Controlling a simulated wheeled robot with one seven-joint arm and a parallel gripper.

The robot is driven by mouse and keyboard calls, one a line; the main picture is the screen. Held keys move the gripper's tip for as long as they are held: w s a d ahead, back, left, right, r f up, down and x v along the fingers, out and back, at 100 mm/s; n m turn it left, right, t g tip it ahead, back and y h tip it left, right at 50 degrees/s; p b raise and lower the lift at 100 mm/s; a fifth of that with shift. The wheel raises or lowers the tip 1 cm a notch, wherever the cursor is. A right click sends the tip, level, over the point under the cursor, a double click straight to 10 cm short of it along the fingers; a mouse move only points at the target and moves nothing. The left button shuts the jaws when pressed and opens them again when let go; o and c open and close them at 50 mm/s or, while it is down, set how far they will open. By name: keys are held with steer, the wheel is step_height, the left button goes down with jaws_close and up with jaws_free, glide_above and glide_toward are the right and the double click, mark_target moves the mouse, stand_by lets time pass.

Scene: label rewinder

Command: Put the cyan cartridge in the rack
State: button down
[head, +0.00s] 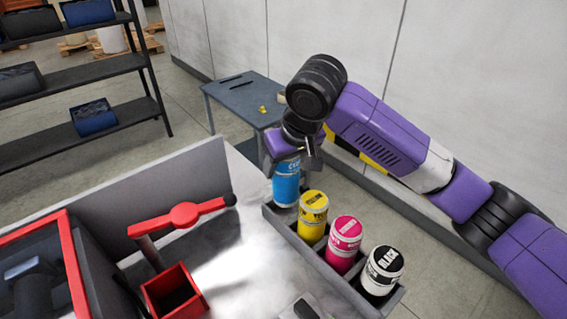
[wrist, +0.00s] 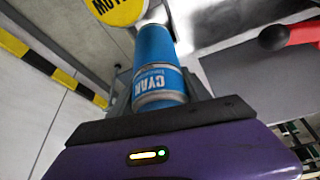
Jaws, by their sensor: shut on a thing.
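The cyan cartridge (head: 286,184) is upright at the far-left end of the grey rack (head: 331,272), over or in the end compartment. I cannot tell whether its base rests on the rack floor. My gripper (head: 284,158) is shut on its upper part from above. In the wrist view the cyan cartridge (wrist: 156,50) lies between my two fingers, its CYAN label facing the camera. The yellow cartridge (head: 312,216), the magenta cartridge (head: 343,242) and the black cartridge (head: 382,269) stand in the rack's other compartments.
A red lever arm (head: 184,214) and an open red box (head: 173,290) are left of the rack on the light worktop (head: 228,262). A grey panel (head: 150,196) stands along the worktop's back. A small grey table (head: 240,92) and a dark shelf (head: 78,74) are beyond.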

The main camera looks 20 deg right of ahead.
steer(key=shift+f+b, duration=1.85)
steer(key=shift+f, duration=1.35)
steer(key=shift+f+b, duration=0.25)
steer(key=shift+b, duration=0.1)
steer(key=shift+c, duration=2.1)
jaws_free()
steer(key=shift+f, duration=0.1)
